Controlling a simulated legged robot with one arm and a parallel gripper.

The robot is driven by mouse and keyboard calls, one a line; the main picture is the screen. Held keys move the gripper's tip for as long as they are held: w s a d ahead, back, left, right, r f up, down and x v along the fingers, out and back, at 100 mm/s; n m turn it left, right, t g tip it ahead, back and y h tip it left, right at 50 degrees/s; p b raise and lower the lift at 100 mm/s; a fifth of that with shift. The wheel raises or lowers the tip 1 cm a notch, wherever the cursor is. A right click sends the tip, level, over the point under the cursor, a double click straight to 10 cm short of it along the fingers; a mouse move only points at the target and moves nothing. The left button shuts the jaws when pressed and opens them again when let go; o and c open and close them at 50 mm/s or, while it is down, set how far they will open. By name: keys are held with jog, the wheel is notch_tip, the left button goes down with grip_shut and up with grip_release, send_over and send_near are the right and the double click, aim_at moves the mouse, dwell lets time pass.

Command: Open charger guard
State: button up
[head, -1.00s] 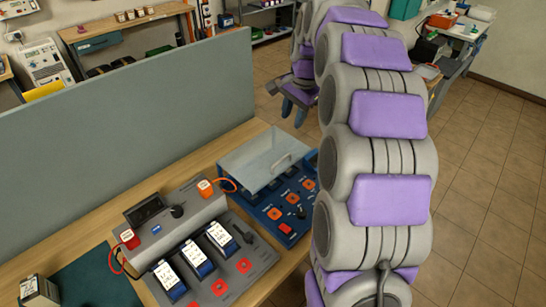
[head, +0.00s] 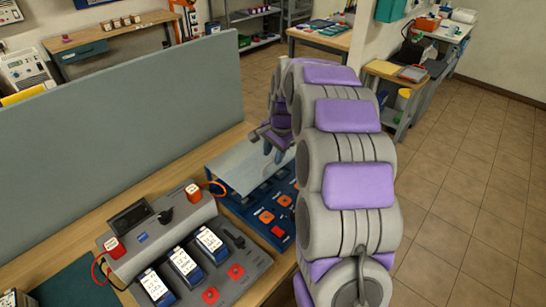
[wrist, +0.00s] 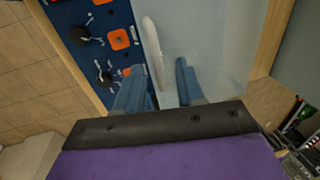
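The charger guard (head: 238,168) is a clear, pale panel over the back of the blue charger (head: 285,205). In the wrist view the guard (wrist: 205,45) fills the upper right, with its pale bar handle (wrist: 152,42) running down toward my fingers. My gripper (wrist: 160,68) has its two blue fingers apart, one on each side of the handle's near end. A gap shows between the fingers; I cannot tell whether either touches the handle. In the head view my gripper (head: 274,145) is at the guard's right edge, and my arm hides part of the charger.
A grey charger (head: 180,250) with several batteries and red buttons stands in front of the blue one on the wooden bench (head: 60,240). A grey partition (head: 120,135) runs behind them. Tiled floor (head: 450,200) on the right is clear.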

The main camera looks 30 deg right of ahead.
jog(key=shift+d+f, duration=0.45)
jog(key=shift+f, duration=0.05)
jog(key=shift+a, duration=0.1)
jog(key=shift+a, duration=0.25)
jog(key=c, duration=0.3)
grip_shut()
jog(key=shift+r, duration=0.1)
